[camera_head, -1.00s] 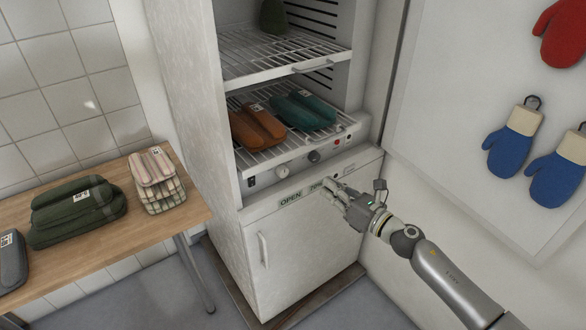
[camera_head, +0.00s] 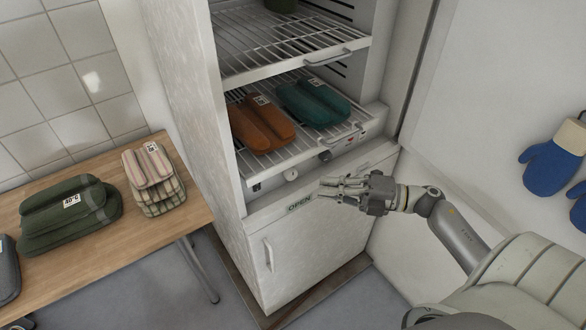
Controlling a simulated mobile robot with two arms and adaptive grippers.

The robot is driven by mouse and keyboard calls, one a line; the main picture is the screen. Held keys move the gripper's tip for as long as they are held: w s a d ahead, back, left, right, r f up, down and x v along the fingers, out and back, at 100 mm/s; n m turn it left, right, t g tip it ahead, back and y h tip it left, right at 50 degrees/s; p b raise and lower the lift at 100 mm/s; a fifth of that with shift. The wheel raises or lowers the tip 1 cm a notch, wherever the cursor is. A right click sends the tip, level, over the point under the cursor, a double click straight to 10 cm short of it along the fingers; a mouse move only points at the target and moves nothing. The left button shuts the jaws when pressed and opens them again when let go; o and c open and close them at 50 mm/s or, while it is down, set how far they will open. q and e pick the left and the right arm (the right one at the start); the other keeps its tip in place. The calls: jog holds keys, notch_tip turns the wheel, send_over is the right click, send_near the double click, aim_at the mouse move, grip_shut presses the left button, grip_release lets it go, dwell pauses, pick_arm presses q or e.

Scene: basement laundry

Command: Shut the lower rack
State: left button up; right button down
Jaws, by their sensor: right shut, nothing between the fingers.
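The lower rack (camera_head: 238,158) is a white wire shelf in the open cabinet. It carries a folded orange bundle (camera_head: 262,126) and a folded teal bundle (camera_head: 312,102). Its front edge lies just above the control panel; I cannot tell exactly how far out it stands. My left gripper is not in view.
An upper wire rack (camera_head: 262,45) with a front handle is above. The cabinet's lower door (camera_head: 285,255) is shut. A wooden table (camera_head: 125,233) with folded bundles stands at left. A white panel with blue mitts (camera_head: 553,168) is at right.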

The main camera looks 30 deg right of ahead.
aim_at(288, 163)
jog(key=w+a, duration=0.1)
jog(key=w, duration=0.1)
jog(key=w+a+p, duration=0.1)
jog(key=w+a, duration=0.1)
jog(key=w, duration=0.1)
jog(key=w+a+p, duration=0.1)
jog(key=w, duration=0.1)
jog(key=shift+w+a, duration=0.25)
jog(key=shift+w, duration=0.15)
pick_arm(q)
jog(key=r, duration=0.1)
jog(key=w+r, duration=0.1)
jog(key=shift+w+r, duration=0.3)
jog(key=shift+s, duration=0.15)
pick_arm(e)
jog(key=w+b, duration=0.2)
jog(key=w, duration=0.1)
jog(key=shift+w+a+f, duration=0.15)
jog(key=shift+w, duration=0.6)
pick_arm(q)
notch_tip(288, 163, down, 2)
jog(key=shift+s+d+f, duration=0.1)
pick_arm(e)
jog(key=shift+s, duration=0.1)
